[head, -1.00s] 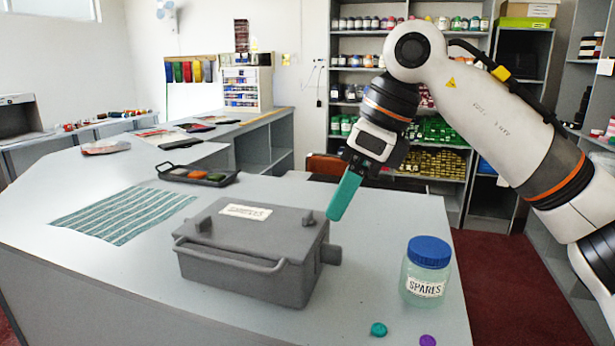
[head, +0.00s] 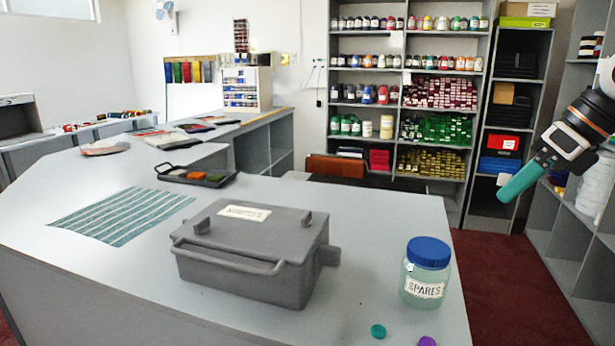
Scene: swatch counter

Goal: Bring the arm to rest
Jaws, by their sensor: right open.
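My right gripper (head: 505,194) is at the far right of the head view, past the counter's right edge and above the floor. Its teal fingers point down and to the left. It is open and holds nothing that I can see; the fingers overlap from this side, so the gap does not show. Most of my right arm is outside the picture. My left gripper is not in view.
A grey lidded box (head: 250,255) with a front handle stands on the counter (head: 365,230). A blue-capped SPARES jar (head: 424,275) stands near the right edge. A teal disc (head: 378,331) and a purple disc (head: 427,341) lie in front. A striped cloth (head: 122,214) lies left; a dark tray (head: 197,177) sits behind.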

